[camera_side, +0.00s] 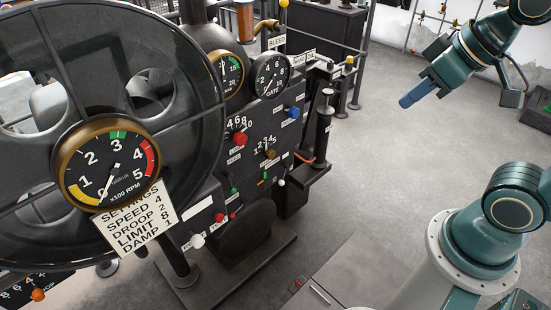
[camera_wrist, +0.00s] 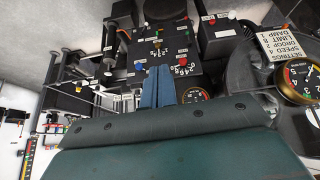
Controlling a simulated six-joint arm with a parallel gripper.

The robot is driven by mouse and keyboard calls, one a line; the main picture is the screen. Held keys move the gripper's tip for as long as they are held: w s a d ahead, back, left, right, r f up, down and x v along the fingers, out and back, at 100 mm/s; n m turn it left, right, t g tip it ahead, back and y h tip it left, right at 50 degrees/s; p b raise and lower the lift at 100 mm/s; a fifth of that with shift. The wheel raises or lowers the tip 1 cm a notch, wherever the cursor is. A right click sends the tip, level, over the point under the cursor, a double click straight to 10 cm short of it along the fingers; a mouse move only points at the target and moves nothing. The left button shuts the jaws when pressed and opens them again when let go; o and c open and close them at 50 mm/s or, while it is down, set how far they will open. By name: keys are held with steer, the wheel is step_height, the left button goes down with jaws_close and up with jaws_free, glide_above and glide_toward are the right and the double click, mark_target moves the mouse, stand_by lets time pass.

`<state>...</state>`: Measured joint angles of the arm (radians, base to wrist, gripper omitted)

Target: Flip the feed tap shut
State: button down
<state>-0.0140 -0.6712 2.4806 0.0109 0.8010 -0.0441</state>
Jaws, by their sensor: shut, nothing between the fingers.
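My gripper (camera_side: 416,96) is at the upper right of the side view, in open air well to the right of the machine's black control panel (camera_side: 262,112). Its blue fingers are together and empty. In the wrist view the shut fingers (camera_wrist: 157,84) point toward the panel, which looks upside down there. I cannot read any label as the feed tap. Small levers and knobs on the panel include a red knob (camera_side: 240,138), a blue knob (camera_side: 293,112), a brass knob (camera_side: 270,153) and a white knob (camera_side: 197,241). A brass handle (camera_side: 267,26) shows near the BLEED label.
A large dark wheel (camera_side: 203,150) stands at the left, with an RPM gauge (camera_side: 108,164) and a settings card (camera_side: 135,220) in front. A black post (camera_side: 324,130) stands right of the panel. Grey floor between the machine and my arm is clear.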

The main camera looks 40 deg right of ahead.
steer(key=w+n+t, duration=0.2)
steer(key=w, duration=0.8)
steer(key=n+t+y, duration=0.2)
steer(key=n+t, duration=0.4)
steer(key=n, duration=0.5)
glide_above(231, 184)
steer(key=s+d, duration=0.2)
steer(key=s, duration=0.2)
step_height(231, 184, down, 21)
step_height(231, 184, down, 8)
steer(key=a+f+n+t+y, duration=0.1)
steer(key=a+n+y, duration=0.1)
steer(key=n, duration=0.2)
steer(key=s+f+n, duration=0.3)
steer(key=s+f, duration=0.1)
steer(key=f, duration=0.3)
steer(key=s+d+f+n+t+y, duration=0.1)
steer(key=s+f+n, duration=0.2)
steer(key=f, duration=0.5)
steer(key=shift+s+f+t, duration=0.15)
steer(key=shift+s+t, duration=0.15)
steer(key=shift+s, duration=0.25)
steer(key=shift+w, duration=0.15)
steer(key=x, duration=0.9)
steer(key=shift+w, duration=0.35)
